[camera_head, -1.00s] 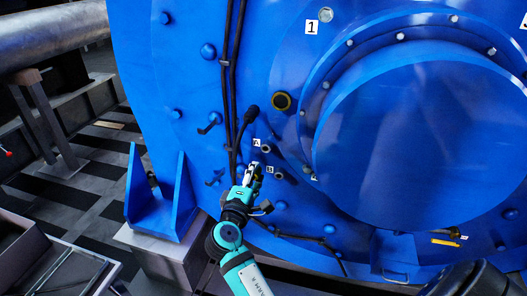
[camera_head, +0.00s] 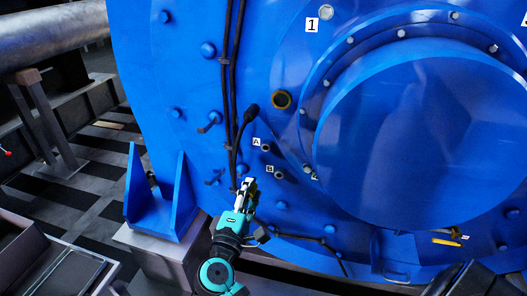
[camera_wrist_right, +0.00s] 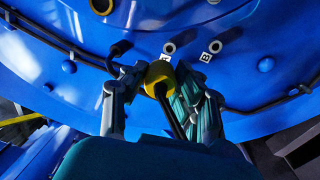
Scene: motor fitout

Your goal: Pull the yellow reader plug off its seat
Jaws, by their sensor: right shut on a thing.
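The yellow reader plug (camera_wrist_right: 160,75) is between the fingers of my right gripper (camera_wrist_right: 163,100) in the right wrist view, with a dark cable running down from it. My right gripper is shut on it. In the head view my right gripper (camera_head: 248,188) is below and left of ports A (camera_head: 266,147) and B (camera_head: 279,174), and the plug cannot be made out there. Port A (camera_wrist_right: 169,48) and port B (camera_wrist_right: 215,46) both show as bare openings in the right wrist view, with the plug apart from them. My left gripper is not in view.
The large blue motor face (camera_head: 205,120) fills most of the view. Black cables (camera_head: 229,80) run down it, one ending in a black connector (camera_head: 250,113). A yellow-ringed port (camera_head: 281,99) is above A. A blue bracket (camera_head: 160,203) juts out at left. A yellow-handled item (camera_head: 446,241) is at lower right.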

